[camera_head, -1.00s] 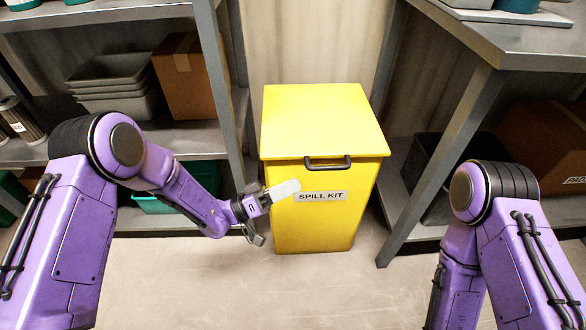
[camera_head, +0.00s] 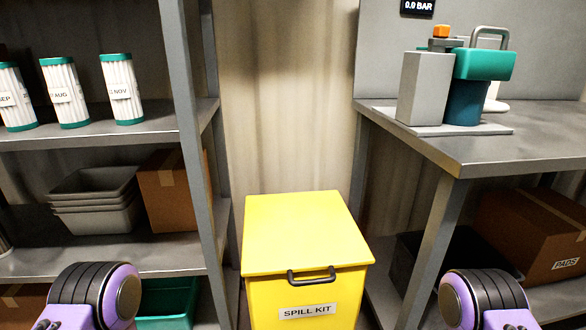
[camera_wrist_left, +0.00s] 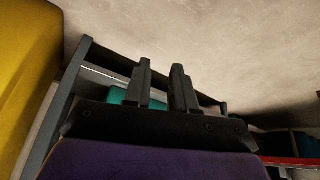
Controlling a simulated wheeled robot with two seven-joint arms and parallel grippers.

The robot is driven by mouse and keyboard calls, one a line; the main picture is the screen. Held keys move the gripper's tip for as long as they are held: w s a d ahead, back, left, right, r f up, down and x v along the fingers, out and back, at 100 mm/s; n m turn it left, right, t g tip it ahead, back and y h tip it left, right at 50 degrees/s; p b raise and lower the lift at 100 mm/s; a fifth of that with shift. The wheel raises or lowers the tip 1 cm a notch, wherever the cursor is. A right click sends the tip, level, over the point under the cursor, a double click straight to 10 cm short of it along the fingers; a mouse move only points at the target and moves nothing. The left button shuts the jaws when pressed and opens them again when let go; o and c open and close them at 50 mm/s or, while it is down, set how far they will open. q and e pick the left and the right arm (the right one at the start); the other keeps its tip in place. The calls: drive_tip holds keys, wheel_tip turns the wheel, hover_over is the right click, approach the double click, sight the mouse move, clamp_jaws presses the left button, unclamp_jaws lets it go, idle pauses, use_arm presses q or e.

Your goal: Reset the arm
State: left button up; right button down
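My left gripper (camera_wrist_left: 162,78) shows only in the left wrist view. Its two dark fingers stand apart with a gap between them, and nothing is held. The yellow spill kit bin (camera_wrist_left: 22,75) is at the left of that view, apart from the fingers. In the head view only the upper joints of my left arm (camera_head: 95,295) and right arm (camera_head: 485,298) show, at the bottom edge. Both grippers are out of the head view, and my right gripper shows in no frame.
The closed spill kit bin (camera_head: 300,240) stands between the left shelf rack (camera_head: 185,120) and the grey bench (camera_head: 530,140). Pleated filters (camera_head: 65,92) stand on the rack. A teal and grey pump unit (camera_head: 465,85) is on the bench. Cardboard boxes and grey trays sit lower.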

use_arm(q)
drive_tip(key=s+a+g, duration=0.1)
drive_tip(key=s+a, duration=0.1)
drive_tip(key=s, duration=0.3)
wheel_tip(320, 180, up, 28)
drive_tip(key=p, duration=2.8)
drive_tip(key=shift+y, duration=0.4)
drive_tip(key=shift+d, duration=0.1)
